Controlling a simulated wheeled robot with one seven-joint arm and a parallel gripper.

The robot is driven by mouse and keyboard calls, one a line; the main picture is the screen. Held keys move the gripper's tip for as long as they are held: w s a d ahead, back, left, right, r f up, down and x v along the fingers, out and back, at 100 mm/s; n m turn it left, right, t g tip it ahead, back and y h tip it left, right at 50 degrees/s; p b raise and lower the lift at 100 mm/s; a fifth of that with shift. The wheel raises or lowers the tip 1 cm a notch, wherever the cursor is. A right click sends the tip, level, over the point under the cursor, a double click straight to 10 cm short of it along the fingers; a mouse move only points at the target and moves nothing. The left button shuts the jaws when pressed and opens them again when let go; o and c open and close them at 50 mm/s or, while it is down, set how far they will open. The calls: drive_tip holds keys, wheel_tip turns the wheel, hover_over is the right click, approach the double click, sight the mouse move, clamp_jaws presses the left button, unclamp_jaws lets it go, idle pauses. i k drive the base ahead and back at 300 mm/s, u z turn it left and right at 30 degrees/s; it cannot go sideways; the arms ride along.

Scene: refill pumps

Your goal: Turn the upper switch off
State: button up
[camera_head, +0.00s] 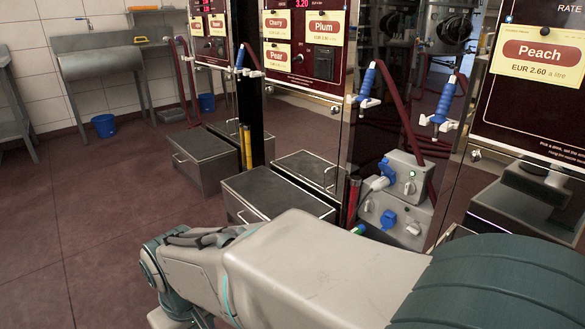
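Two grey boxes are fixed one above the other low on the pump at right of centre. The upper grey box (421,169) has a blue part (386,167) at its left, a small green light (412,174), and a small round knob-like part (409,188) below the light. The knob's exact setting is too small to read. A pale plug or cable end sits at the upper box's left. The lower grey box (424,208) has a blue part (388,220) and a similar round part (413,229). My arm crosses the foreground, and its gripper is outside the view.
Pumps carry fruit labels, including a Peach sign (540,55). Blue-handled nozzles (368,80) hang on dark red hoses. Dark-topped metal boxes (270,197) stand on the floor in front. A blue bucket (103,126) and a metal sink stand far left. The red floor at left is clear.

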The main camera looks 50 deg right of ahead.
sight(408, 188)
drive_tip(key=z, duration=0.7)
drive_tip(key=i, duration=0.9)
drive_tip(key=z, duration=1.15)
drive_tip(key=i, duration=0.65)
